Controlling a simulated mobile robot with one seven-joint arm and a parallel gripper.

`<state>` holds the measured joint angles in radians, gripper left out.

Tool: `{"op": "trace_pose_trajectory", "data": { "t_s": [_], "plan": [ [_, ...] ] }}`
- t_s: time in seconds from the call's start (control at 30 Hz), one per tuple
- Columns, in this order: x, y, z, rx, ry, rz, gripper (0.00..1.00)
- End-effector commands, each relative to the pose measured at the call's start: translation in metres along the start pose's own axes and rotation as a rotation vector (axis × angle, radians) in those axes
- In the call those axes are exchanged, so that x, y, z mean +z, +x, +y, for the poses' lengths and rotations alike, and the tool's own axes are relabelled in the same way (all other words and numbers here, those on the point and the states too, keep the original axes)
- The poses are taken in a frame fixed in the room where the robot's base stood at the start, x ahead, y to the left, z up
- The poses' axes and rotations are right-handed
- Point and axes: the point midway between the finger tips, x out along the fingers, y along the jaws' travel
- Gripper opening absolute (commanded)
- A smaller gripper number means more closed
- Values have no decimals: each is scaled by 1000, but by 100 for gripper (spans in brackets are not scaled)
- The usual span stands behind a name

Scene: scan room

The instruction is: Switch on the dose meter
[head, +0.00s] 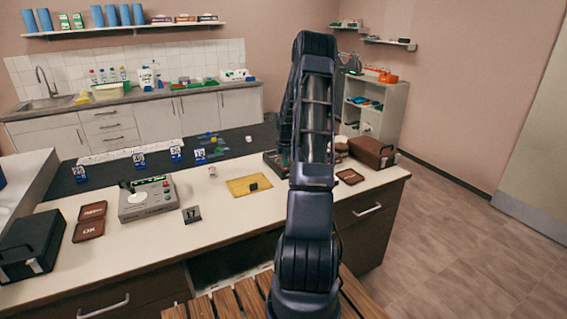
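A grey box-shaped device (148,202) stands on the white counter at the left of the head view. It has a lit green display, red marks on its top and a black knob-like part on a pale disc at its left. It looks like the dose meter, but I cannot read a name on it. A dark card marked 17 (192,214) stands at its right front corner. My arm rises through the middle of the view, well right of the device. My gripper does not show.
Blue number cards stand behind. A brown case (372,152) sits at the right end. My arm hides part of the counter.

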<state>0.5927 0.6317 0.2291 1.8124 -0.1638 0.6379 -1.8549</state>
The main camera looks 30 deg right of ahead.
Motion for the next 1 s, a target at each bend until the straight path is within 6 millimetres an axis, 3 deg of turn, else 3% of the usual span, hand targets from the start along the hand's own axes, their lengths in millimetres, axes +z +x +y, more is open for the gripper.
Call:
{"op": "trace_pose_trajectory", "data": {
  "t_s": [0.53, 0.67, 1.0],
  "plan": [
    [1, -10, -2, 4, 0, -2, 0],
    [1, -28, -3, 5, 0, -2, 0],
    [0, -95, -7, 4, 1, -2, 0]
  ]
}}
